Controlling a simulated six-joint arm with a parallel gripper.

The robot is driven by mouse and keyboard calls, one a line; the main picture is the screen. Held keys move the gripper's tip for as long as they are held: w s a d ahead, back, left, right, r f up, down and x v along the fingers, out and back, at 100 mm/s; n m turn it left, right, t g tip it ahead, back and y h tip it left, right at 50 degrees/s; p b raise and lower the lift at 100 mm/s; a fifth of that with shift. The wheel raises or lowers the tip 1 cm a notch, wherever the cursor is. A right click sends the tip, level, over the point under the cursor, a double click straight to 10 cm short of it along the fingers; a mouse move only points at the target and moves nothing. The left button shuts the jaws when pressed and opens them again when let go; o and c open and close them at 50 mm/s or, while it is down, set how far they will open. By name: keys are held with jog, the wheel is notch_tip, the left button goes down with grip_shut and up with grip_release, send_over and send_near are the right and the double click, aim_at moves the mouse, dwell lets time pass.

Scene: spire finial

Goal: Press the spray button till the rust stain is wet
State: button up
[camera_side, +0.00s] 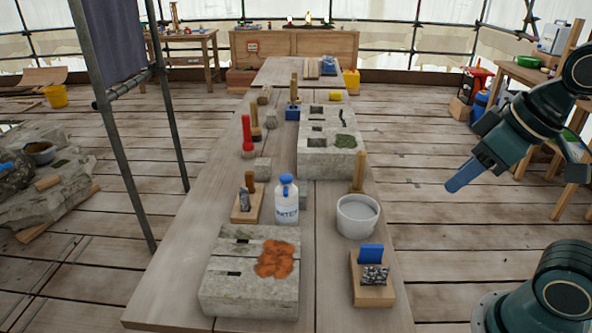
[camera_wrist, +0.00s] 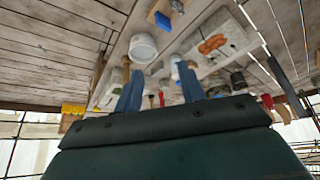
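A white bottle (camera_side: 286,205) with a blue top and a "WATER" label stands upright on the bench in the side view. In the wrist view it seems partly hidden behind a finger. The orange rust stain (camera_side: 277,259) covers the right part of a grey stone block (camera_side: 228,285) in front of the bottle. The stain also shows in the wrist view (camera_wrist: 212,44). I see no clear wet patch on it. My gripper (camera_side: 465,176) is in the air right of the bench, well away from the bottle. Its two blue fingers (camera_wrist: 160,92) are apart with nothing between them.
A white bucket (camera_side: 357,216) stands right of the bottle. A wooden block with a blue-backed brush (camera_side: 371,262) is at the front right. A chisel stand (camera_side: 246,204) is left of the bottle. A second stone block (camera_side: 325,160) lies behind. Floor space right of the bench is open.

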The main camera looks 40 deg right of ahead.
jog(key=shift+w+r+n, duration=0.3)
jog(key=shift+w, duration=0.05)
jog(key=c, duration=0.3)
jog(key=w+r+n, duration=0.1)
jog(key=w+n, duration=0.1)
jog(key=w+r+n+g, duration=0.1)
jog(key=w+r+n, duration=0.1)
jog(key=w, duration=0.1)
jog(key=w+r+n, duration=0.2)
jog(key=w, duration=0.1)
jog(key=shift+w+a+r, duration=0.1)
jog(key=shift+w+a, duration=0.15)
jog(key=shift+a, duration=0.05)
grip_shut()
jog(key=w+a+f+n+g, duration=0.2)
jog(key=w+f+n, duration=0.1)
jog(key=w+n, duration=0.7)
jog(key=w+a+f+n+g, duration=0.1)
jog(key=w+f+n+g, duration=0.1)
jog(key=w+n, duration=0.8)
jog(key=shift+w+a+f+g, duration=0.3)
jog(key=shift+w+a+f, duration=0.1)
jog(key=shift+w, duration=3.65)
